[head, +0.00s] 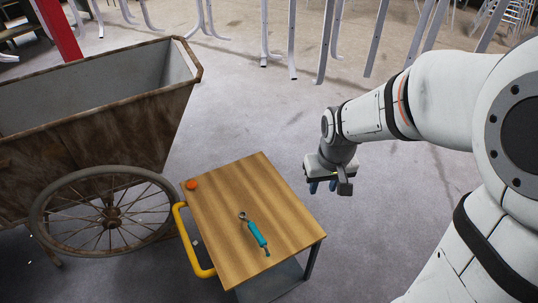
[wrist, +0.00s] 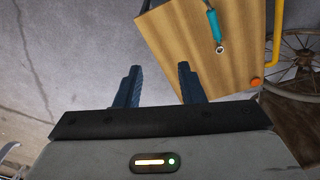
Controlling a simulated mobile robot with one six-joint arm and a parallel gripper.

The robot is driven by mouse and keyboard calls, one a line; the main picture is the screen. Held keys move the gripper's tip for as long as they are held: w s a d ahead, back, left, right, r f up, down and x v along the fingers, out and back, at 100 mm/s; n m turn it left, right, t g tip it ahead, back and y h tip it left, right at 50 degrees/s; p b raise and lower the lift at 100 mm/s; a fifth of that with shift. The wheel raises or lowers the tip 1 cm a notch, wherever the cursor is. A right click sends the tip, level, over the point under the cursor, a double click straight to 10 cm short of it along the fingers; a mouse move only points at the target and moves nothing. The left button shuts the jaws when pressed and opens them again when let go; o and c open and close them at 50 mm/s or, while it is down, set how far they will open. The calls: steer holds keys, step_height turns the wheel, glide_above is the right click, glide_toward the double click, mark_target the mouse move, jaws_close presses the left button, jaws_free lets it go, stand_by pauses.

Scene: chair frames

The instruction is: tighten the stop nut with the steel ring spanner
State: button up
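The ring spanner (head: 257,233) lies on the wooden top of a small trolley, its teal grip toward the front and its steel ring end toward the back left. It also shows in the wrist view (wrist: 213,24), with the ring nearest my gripper. My gripper (head: 323,187) hangs in the air to the right of the trolley, pointing down. In the wrist view its two blue fingers (wrist: 159,70) are apart with nothing between them. I cannot make out a stop nut in either view.
The trolley (head: 215,205) has a yellow handle (head: 183,240) on its left and a round orange thing (head: 192,184) at its back left corner. A wooden cart (head: 95,135) with a spoked wheel stands left. Pale metal frames (head: 330,40) line the back. The floor (head: 400,215) right of the trolley is clear.

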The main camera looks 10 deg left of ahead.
steer(key=w+a+f+n, duration=0.2)
steer(key=w+a+f, duration=0.1)
steer(key=a+f, duration=0.7)
steer(key=n+g+b, duration=0.1)
steer(key=n, duration=0.2)
glide_above(258, 233)
step_height(258, 233, down, 14)
steer(key=shift+s+d+f, duration=0.1)
steer(key=shift+s, duration=0.05)
step_height(258, 233, down, 8)
steer(key=b, duration=0.5)
steer(key=shift+f, duration=0.15)
steer(key=shift+r, duration=0.2)
steer(key=shift+c, duration=0.7)
jaws_close()
steer(key=shift+r, duration=0.1)
steer(key=shift+s+r+p, duration=0.1)
steer(key=shift+r+p, duration=1.45)
steer(key=shift+r, duration=0.9)
